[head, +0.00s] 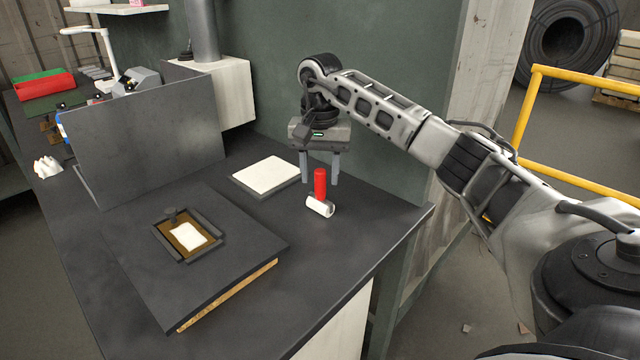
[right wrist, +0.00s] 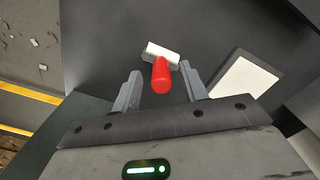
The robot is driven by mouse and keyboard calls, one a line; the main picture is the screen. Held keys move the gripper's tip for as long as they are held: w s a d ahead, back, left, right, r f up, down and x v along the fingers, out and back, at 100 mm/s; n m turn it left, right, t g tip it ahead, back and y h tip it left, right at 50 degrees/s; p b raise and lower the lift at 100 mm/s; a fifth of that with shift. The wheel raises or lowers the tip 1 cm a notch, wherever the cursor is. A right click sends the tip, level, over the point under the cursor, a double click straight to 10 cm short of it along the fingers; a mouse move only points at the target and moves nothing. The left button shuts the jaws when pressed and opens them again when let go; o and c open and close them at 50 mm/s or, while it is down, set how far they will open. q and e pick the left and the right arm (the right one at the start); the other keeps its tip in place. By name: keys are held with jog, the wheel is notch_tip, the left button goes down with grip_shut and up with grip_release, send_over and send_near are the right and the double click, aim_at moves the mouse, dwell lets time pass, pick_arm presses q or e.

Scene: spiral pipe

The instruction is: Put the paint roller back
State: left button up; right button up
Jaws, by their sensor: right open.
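The paint roller stands on the dark bench near its right edge. Its red handle (head: 320,183) points up and its white roller head (head: 320,207) rests on the bench top. In the right wrist view the red handle (right wrist: 161,76) shows between the two fingers, with the white head (right wrist: 162,52) beyond it. My right gripper (head: 320,183) is open, pointing down, with its fingers beside the handle; I cannot tell whether they touch it. A shallow tray (head: 187,238) with a brown interior and a white patch is set in a dark board. My left gripper is not in view.
A white flat pad (head: 267,174) lies left of the roller. A dark upright panel (head: 146,140) stands at the left. A white box with a grey pipe (head: 204,40) is at the back wall. A yellow rail (head: 580,150) is at the right. The bench front (head: 310,275) is clear.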

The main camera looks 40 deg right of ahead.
notch_tip(320, 180, up, 9)
jog(key=shift+f+p, duration=0.15)
jog(key=shift+p, duration=0.15)
dwell(0.5)
